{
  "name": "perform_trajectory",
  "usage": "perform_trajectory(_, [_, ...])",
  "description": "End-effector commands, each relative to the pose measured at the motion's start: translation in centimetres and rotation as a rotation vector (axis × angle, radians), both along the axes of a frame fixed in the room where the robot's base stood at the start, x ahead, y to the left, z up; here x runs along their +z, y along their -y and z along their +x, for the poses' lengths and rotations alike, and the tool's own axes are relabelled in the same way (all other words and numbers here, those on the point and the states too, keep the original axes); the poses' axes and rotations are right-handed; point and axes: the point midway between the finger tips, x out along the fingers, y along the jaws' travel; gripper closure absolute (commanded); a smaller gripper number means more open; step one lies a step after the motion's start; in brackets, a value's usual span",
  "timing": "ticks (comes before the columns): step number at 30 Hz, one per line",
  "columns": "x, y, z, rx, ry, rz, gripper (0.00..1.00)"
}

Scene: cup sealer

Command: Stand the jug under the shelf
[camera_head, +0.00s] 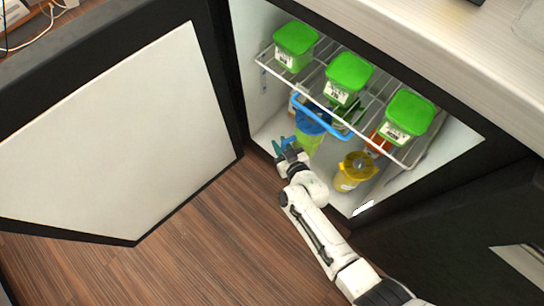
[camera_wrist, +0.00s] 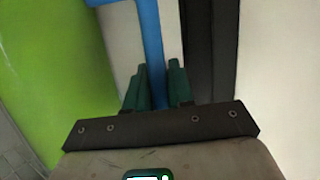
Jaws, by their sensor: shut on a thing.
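The jug has a lime-green body (camera_head: 310,146) and a blue top, and stands inside the open fridge at the left of its lower space. The wire shelf (camera_head: 276,62) runs above and partly hides the jug's top. In the wrist view the green body (camera_wrist: 62,80) fills the left side and the blue handle (camera_wrist: 150,40) runs down between the fingers. My gripper (camera_head: 279,145) has teal fingers and is at the jug's left side. It also shows in the wrist view (camera_wrist: 156,80), shut on the blue handle. The jug's base is partly hidden by my arm.
Several green-lidded tubs (camera_head: 348,75) stand on the shelf. A yellow-lidded container (camera_head: 355,170) stands on the fridge floor right of the jug. The fridge door (camera_head: 115,130) is open at the left. The wooden floor (camera_head: 215,235) in front is clear.

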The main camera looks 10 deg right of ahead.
Motion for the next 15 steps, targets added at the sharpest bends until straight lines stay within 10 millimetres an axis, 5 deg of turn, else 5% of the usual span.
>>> perform_trajectory(15, [0.1, 4.5, 3.4, -0.009, 0.013, -0.007, 1.0])
